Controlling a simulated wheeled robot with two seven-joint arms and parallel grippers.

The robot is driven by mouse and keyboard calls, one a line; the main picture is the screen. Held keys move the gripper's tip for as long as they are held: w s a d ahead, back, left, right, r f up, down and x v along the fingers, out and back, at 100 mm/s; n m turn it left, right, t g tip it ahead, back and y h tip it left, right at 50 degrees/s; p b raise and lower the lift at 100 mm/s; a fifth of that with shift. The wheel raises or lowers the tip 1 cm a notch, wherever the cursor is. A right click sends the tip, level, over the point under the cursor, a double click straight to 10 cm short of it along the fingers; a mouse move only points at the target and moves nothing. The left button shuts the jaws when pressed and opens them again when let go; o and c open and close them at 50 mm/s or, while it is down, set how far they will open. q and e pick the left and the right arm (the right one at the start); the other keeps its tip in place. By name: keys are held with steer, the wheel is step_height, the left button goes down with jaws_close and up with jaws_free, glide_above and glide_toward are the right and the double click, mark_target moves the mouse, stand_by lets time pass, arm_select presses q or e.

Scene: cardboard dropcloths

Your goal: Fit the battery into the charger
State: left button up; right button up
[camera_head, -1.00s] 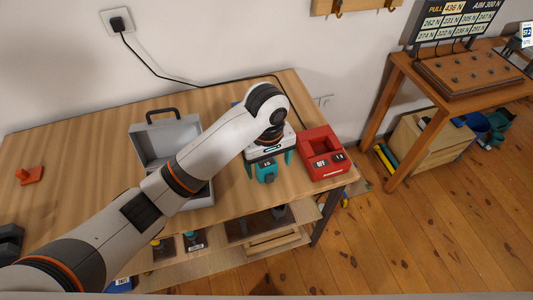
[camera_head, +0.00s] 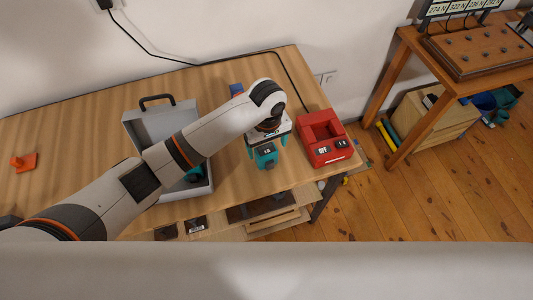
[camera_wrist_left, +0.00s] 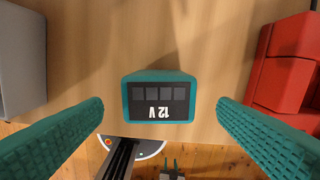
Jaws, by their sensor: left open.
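The battery (camera_head: 267,161) is a teal block standing on the wooden table near its front edge. Its dark top, marked 12 V, faces up in the left wrist view (camera_wrist_left: 160,92). My left gripper (camera_head: 267,148) is above it, with teal fingers spread on either side. In the left wrist view, gaps show between the battery and both fingers. The red charger (camera_head: 343,155) stands just right of the gripper, its open bay facing up and empty. It shows in part at the right of the left wrist view (camera_wrist_left: 287,65).
A grey open case (camera_head: 135,127) lies left of the gripper, partly behind my arm. An orange item (camera_head: 24,161) sits at the far left of the table (camera_head: 70,130). A black cable (camera_head: 170,58) runs along the back wall. Another wooden table stands at the right.

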mark_target(266, 149)
arm_select(q)
steer(key=shift+w+a+f, duration=0.1)
steer(key=shift+a+f, duration=0.05)
steer(key=shift+f, duration=1.55)
steer(key=c, duration=1.2)
steer(key=shift+r, duration=0.1)
